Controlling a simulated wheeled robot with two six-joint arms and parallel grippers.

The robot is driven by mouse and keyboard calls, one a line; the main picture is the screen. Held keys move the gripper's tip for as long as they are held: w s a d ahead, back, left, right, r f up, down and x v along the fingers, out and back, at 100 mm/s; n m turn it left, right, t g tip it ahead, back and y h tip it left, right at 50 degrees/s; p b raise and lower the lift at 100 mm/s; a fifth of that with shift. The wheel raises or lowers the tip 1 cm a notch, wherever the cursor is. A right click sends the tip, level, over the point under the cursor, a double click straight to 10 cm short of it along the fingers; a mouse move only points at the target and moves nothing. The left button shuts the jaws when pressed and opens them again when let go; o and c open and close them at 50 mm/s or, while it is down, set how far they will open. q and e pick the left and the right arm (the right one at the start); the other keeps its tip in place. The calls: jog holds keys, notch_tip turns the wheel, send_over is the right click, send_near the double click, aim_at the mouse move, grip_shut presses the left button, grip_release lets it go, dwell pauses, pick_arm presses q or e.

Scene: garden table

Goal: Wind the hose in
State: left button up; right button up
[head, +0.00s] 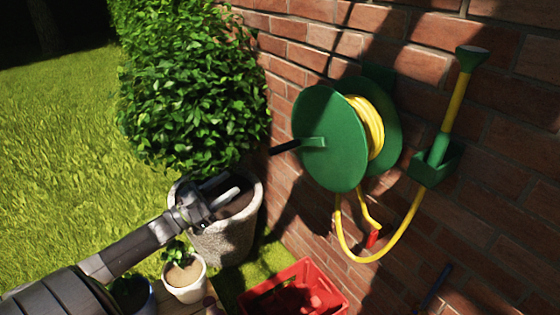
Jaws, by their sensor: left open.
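A green hose reel (331,140) is mounted on the brick wall, right of the middle. Yellow hose (367,125) is wound on its drum. A length of hose hangs below the reel in a loop and runs up to a green holder (435,163). A yellow and green spray wand (457,95) stands upright in this holder. A crank with a dark handle (285,147) sticks out from the reel's front disc to the left. My left gripper (228,187) is open and empty, below and left of the crank handle, apart from it. My right gripper is not in view.
A leafy bush (190,85) in a large stone pot (232,240) stands left of the reel, behind my left gripper. A small white pot (185,283) and a red crate (292,292) are at the bottom. A red piece (373,239) hangs below the reel.

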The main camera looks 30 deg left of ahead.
aim_at(288, 143)
pick_arm(q)
jog(key=p+x, duration=0.2)
jog(key=x, duration=1.5)
jog(key=shift+w+d, duration=0.15)
jog(key=shift+w, duration=0.05)
grip_shut()
